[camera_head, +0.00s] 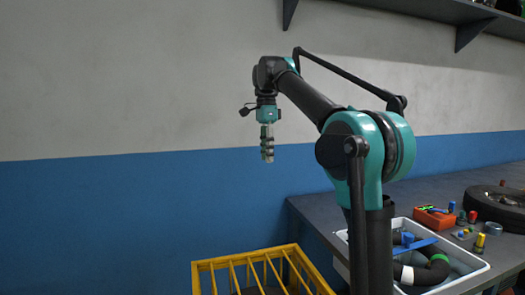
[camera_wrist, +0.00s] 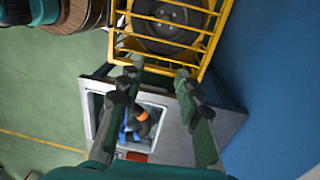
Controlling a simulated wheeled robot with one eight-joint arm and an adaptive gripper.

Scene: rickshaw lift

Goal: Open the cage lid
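A yellow barred cage (camera_head: 245,255) stands on the floor at the bottom of the head view, left of the workbench; its lower part is cut off. In the wrist view the cage (camera_wrist: 217,32) is at the top, with a dark round wheel-like thing (camera_wrist: 165,25) behind its bars. Yellow bars cross its upper side; I cannot tell the lid from the frame or see a handle clearly. My gripper (camera_head: 267,146) points down, high above the cage and apart from it. In the wrist view its two fingers (camera_wrist: 157,84) are spread, with nothing held between them.
A dark workbench (camera_head: 318,212) is right of the cage. It carries a white bin (camera_head: 470,268) with a dark curved hose, a red box (camera_head: 433,220), small coloured parts and a tyre (camera_head: 497,205). A blue and grey wall is behind; a shelf (camera_head: 430,8) is above.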

